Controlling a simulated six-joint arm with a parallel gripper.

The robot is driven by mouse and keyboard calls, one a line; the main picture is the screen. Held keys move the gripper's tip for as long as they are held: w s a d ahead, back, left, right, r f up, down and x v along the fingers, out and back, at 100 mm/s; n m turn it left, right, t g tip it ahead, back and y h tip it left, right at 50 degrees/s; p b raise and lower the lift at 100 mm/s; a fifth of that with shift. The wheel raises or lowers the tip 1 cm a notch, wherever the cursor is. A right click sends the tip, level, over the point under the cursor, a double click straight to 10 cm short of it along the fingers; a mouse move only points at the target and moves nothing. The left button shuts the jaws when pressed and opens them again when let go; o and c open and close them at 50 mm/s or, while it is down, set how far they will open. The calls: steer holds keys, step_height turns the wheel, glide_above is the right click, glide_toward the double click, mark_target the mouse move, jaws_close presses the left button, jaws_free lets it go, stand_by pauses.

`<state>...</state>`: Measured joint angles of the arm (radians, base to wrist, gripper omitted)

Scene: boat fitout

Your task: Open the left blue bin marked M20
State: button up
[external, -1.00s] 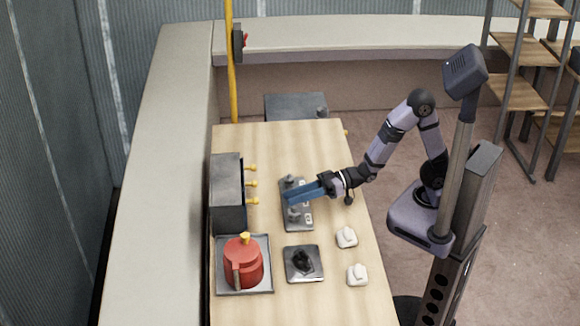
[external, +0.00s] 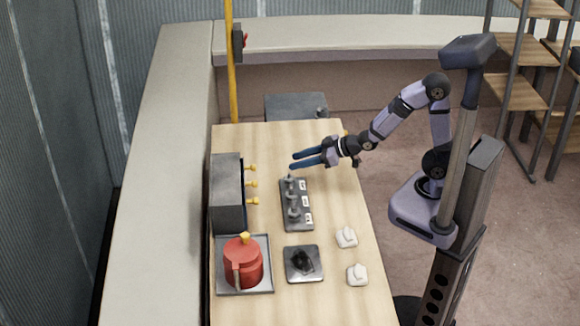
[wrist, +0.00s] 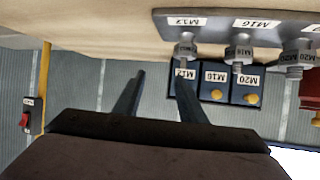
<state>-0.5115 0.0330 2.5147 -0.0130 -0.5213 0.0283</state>
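The bin marked M20 (wrist: 247,88) is a dark blue front with a yellow knob, at the right of a row of three in the wrist view, where labels appear upside down. Its yellow knob (external: 253,201) is the nearest to the red pot in the external view; the blue front is hardly visible there. The M16 bin (wrist: 214,89) is beside it, and the M12 bin (wrist: 182,75) is partly hidden by a finger. My gripper (external: 306,160) is open and empty, above the table, beyond the bolt rack and to the right of the bin cabinet (external: 228,195).
A grey rack (external: 297,222) with upright bolts stands between my arm and the cabinet. A red pot (external: 243,264) on a tray, a dark square plate (external: 304,278) and two white blocks (external: 346,237) (external: 357,275) lie nearer.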

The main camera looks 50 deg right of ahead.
steer(key=d+h, duration=0.1)
steer(key=d, duration=0.1)
steer(key=d+f+m+g, duration=0.1)
steer(key=d, duration=0.1)
steer(key=d+f+m+h, duration=0.1)
steer(key=d, duration=0.1)
steer(key=shift+d+g+h+p, duration=0.3)
steer(key=shift+d+g+p, duration=0.05)
steer(key=shift+g+p, duration=0.05)
steer(key=s+d, duration=0.1)
steer(key=d, duration=0.1)
steer(key=d+f+m+g+h, duration=0.1)
steer(key=d, duration=0.1)
steer(key=s+d+m+g+h+p, duration=0.1)
steer(key=d, duration=0.1)
steer(key=shift+s+d+f, duration=0.15)
steer(key=shift+s+f, duration=0.15)
steer(key=s+d+m+g+h+p, duration=0.1)
steer(key=s+d+m+g, duration=0.2)
steer(key=s+d+g, duration=0.35)
steer(key=s+d+f+n+b, duration=0.1)
steer(key=s+d+f+b, duration=0.3)
steer(key=s+f+b, duration=0.75)
step_height(320, 180, up, 12)
steer(key=w+p, duration=0.1)
steer(key=p, duration=1.5)
steer(key=shift+w+a+r+g+h+p, duration=0.2)
steer(key=shift+w+a+g+h+p, duration=0.1)
steer(key=shift+w+g+h, duration=0.1)
